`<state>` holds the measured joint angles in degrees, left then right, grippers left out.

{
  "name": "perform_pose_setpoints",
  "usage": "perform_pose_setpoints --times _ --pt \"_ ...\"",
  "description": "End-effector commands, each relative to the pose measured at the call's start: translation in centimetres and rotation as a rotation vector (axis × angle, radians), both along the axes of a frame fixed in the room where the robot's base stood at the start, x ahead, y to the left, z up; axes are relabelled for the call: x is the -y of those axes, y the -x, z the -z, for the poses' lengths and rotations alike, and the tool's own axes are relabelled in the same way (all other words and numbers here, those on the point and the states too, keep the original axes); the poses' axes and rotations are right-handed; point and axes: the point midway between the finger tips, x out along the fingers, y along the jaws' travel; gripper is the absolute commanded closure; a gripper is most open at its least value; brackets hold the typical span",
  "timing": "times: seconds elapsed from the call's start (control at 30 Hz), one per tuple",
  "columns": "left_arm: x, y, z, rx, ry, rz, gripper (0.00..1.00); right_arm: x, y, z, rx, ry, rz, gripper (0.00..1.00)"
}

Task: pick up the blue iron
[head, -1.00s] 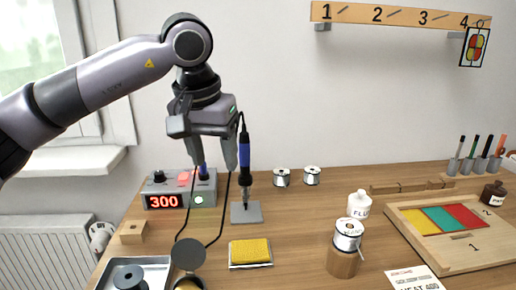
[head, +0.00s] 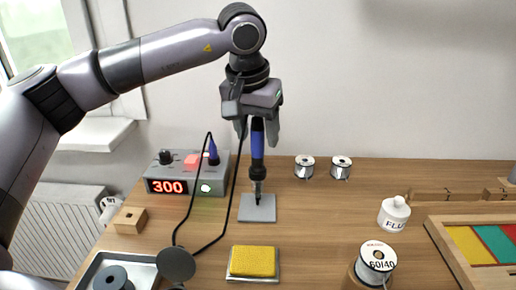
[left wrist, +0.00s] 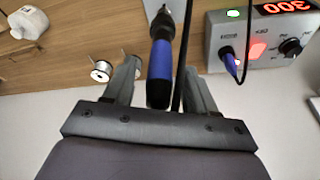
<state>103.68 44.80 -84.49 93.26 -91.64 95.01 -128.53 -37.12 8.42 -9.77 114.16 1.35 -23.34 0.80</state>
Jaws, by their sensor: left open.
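The blue iron (head: 257,150) stands upright, tip down, over a grey plate (head: 257,209) on the bench in the head view. My left gripper (head: 257,140) points down at the top of the iron, with its fingers on either side of the blue handle. In the left wrist view the blue handle (left wrist: 160,75) lies between the two open fingers (left wrist: 158,85), with a gap to each. A black cord runs beside the handle. My right gripper is in neither view.
A station (head: 187,174) reading 300 stands left of the iron, its cable looping close by. A yellow sponge (head: 253,262) lies in front. Solder spools (head: 304,167) stand behind right, with a white flux jar (head: 394,213) and a 60/40 spool (head: 376,262) farther right.

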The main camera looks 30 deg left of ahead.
Motion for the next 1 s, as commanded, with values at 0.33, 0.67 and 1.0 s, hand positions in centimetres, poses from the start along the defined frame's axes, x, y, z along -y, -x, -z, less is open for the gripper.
perform_pose_setpoints --times 0.33,0.67,1.0 --pt "0.0 -0.5 2.0 0.001 0.001 -0.001 0.44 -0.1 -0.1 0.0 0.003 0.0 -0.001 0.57" --pt "0.0 -0.5 1.9 0.001 0.001 -0.001 1.0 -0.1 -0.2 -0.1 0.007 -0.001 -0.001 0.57" --pt "0.0 -0.5 1.3 0.002 0.001 -0.001 1.0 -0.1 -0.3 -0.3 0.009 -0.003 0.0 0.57"
